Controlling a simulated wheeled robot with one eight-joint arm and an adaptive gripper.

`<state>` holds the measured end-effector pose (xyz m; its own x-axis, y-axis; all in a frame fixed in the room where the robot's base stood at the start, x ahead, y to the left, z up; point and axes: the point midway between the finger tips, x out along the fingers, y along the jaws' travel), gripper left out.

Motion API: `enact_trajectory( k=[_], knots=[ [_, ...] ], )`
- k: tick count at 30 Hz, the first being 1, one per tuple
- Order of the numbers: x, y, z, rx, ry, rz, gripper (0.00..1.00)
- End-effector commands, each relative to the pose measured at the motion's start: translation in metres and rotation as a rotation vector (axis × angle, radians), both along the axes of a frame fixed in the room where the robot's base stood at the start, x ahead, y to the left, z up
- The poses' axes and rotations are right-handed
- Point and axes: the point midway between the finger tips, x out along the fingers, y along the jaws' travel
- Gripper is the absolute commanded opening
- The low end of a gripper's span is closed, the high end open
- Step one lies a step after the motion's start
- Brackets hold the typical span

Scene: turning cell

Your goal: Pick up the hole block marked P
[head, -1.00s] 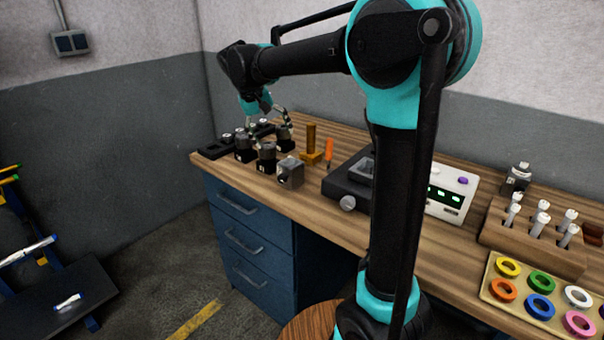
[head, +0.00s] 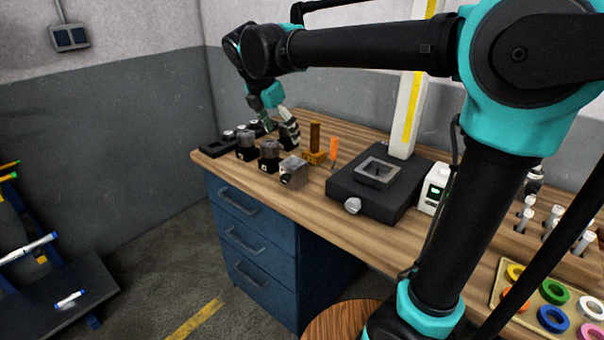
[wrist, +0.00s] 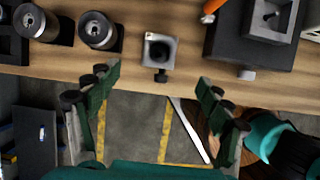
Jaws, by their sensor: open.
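The hole block (head: 293,172) is a grey metal cube with a dark round hole, standing near the bench's front edge. A small light label shows on it, but I cannot read its letter. In the wrist view the hole block (wrist: 159,52) shows from above, with a dark knob on its near side. My gripper (head: 281,130) is above the bench's left part, behind the block in the head view. Its two fingers are spread wide and empty in the wrist view (wrist: 158,85), with the block beyond the gap between them.
Dark cylinders on square bases (head: 268,155) stand just left of the block. A brass piece (head: 315,145) and an orange-handled tool (head: 333,150) stand behind it. A black fixture (head: 365,195) is to the right. Bare wood lies in front of the block.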

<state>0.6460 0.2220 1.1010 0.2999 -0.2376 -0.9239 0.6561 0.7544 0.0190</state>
Motion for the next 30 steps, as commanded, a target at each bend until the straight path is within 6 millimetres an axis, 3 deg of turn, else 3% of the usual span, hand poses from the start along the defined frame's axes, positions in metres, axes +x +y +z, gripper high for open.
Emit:
enact_trajectory(
  k=[5,21,30],
  knots=[
    [0.000,0.000,-0.007,-0.016,0.012,0.057,0.79],
    [0.031,-0.023,-0.099,-0.014,0.011,0.052,0.79],
    [0.036,-0.027,-0.119,-0.015,0.011,0.053,0.79]
  ],
)
